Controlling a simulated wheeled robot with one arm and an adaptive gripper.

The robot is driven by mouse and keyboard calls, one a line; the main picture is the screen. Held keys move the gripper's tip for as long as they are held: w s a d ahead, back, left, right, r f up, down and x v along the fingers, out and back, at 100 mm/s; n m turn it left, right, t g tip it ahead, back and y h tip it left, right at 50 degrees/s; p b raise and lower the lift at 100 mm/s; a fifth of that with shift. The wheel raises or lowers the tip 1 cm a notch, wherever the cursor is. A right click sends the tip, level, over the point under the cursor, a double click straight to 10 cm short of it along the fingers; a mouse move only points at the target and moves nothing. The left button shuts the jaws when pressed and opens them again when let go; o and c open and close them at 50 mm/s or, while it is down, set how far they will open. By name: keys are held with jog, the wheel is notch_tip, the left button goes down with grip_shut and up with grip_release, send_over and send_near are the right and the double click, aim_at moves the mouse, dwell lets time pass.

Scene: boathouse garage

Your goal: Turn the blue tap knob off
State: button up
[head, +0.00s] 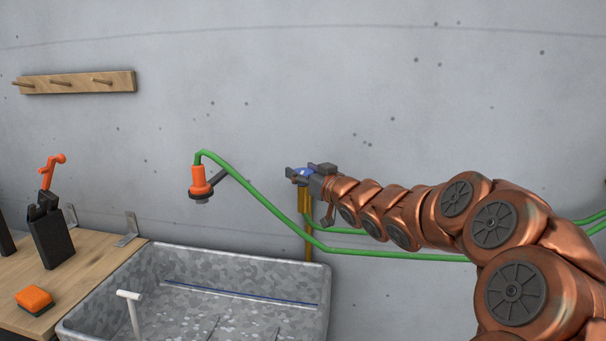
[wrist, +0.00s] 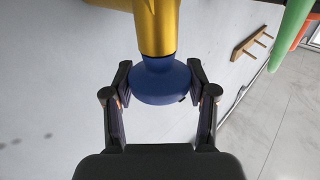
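The blue tap knob (wrist: 160,82) sits at the end of a brass-yellow tap body (wrist: 156,28) in the wrist view. My gripper (wrist: 160,84) has one finger on each side of the knob, and both fingertips appear to touch its edges. In the head view, my gripper (head: 303,173) is at the wall, around the blue knob (head: 304,171), which is partly hidden by the fingers. The brass pipe (head: 305,215) runs down below it. The knob's turn position cannot be read.
A green hose (head: 262,196) runs from an orange nozzle (head: 200,182) and passes below my arm. A galvanized trough (head: 300,264) stands below. A wooden bench (head: 85,272) at the left holds an orange sponge (head: 34,299). A peg rail (head: 75,83) hangs on the wall.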

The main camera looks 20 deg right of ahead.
jog(key=o, duration=0.4)
jog(key=shift+s, duration=0.15)
jog(key=s, duration=0.4)
jog(key=s+d, duration=0.1)
jog(key=s, duration=0.2)
jog(key=s+d, duration=0.1)
jog(key=s, duration=0.3)
jog(key=shift+s, duration=0.3)
jog(key=shift+f, duration=0.1)
